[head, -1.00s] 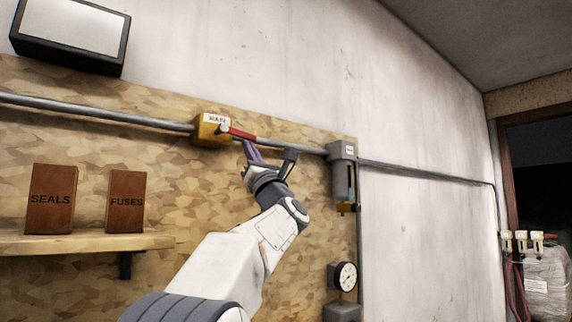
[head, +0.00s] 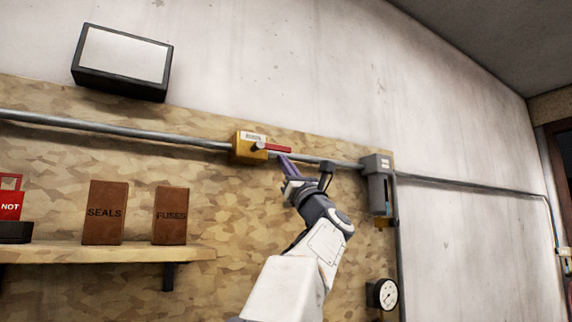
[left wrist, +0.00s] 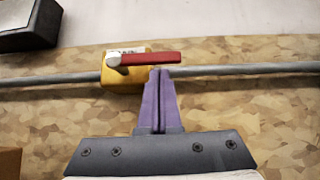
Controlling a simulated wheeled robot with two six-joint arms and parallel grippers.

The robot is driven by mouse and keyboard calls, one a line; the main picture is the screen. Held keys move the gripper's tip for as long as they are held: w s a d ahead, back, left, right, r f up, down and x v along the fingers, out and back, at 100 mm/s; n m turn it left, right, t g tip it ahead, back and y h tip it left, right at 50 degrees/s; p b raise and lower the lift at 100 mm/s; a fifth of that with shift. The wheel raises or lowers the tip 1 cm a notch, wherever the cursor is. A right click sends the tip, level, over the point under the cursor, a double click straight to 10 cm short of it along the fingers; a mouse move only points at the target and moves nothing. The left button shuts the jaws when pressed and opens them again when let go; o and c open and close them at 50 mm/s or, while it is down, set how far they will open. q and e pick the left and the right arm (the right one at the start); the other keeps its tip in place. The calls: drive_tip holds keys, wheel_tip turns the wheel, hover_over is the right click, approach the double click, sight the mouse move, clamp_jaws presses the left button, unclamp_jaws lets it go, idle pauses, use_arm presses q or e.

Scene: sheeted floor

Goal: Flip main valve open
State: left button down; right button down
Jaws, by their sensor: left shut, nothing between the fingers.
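The main valve (head: 246,148) is a yellow block with a pale label on the grey pipe along the board. Its red handle (head: 278,148) points right, roughly along the pipe. My left gripper (head: 284,157) is shut and empty, its purple fingertips just below the handle's outer half. In the left wrist view, the fingertips (left wrist: 158,72) meet the lower edge of the red handle (left wrist: 152,58), beside the yellow valve body (left wrist: 122,76). I cannot tell whether they touch it. My right gripper is not in view.
A grey box (head: 378,188) with a lever sits on the pipe to the right, above a gauge (head: 387,294). A shelf (head: 105,254) at lower left holds brown boxes marked SEALS (head: 106,214) and FUSES (head: 171,218). A black-framed panel (head: 122,58) hangs above.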

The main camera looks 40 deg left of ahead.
use_arm(q)
drive_tip(key=a+f+b+v, duration=0.1)
drive_tip(key=b+v, duration=0.9)
drive_tip(key=v, duration=0.2)
drive_tip(key=shift+a+f+b, duration=0.2)
drive_tip(key=shift+f+b, duration=0.1)
drive_tip(key=shift+f, duration=0.3)
drive_tip(key=shift+w, duration=0.2)
